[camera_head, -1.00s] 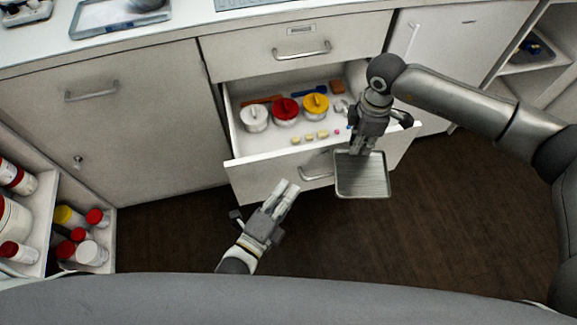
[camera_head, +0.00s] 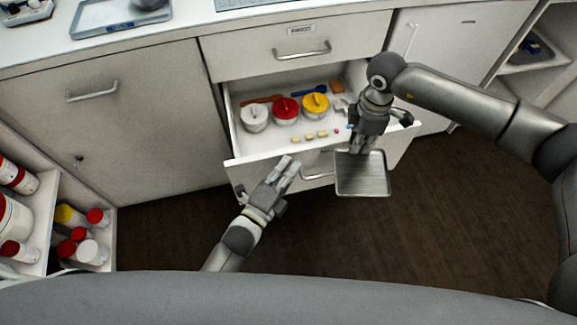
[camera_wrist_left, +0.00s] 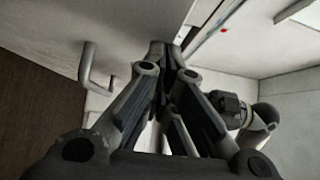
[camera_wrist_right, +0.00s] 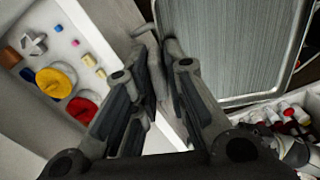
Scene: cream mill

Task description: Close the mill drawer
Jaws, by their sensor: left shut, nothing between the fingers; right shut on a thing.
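The mill drawer (camera_head: 245,166) stands pulled out below a shut upper drawer, with its contents showing. Its bar handle (camera_head: 318,172) is on the front panel, partly hidden by the tray; it also shows in the left wrist view (camera_wrist_left: 88,70). My left gripper (camera_head: 290,160) is shut and empty, its fingertips at the drawer's front panel, left of the handle. Whether they touch the panel I cannot tell. My right gripper (camera_head: 356,151) is shut on a grey metal tray (camera_head: 362,175) and holds it in front of the drawer's right part. The tray also fills much of the right wrist view (camera_wrist_right: 235,45).
In the drawer are white (camera_head: 254,118), red (camera_head: 285,111) and yellow (camera_head: 315,106) lidded pots and several small pieces. The upper drawer (camera_head: 290,47) is shut. An open shelf with bottles (camera_head: 90,252) stands at the lower left. The dark floor in front is clear.

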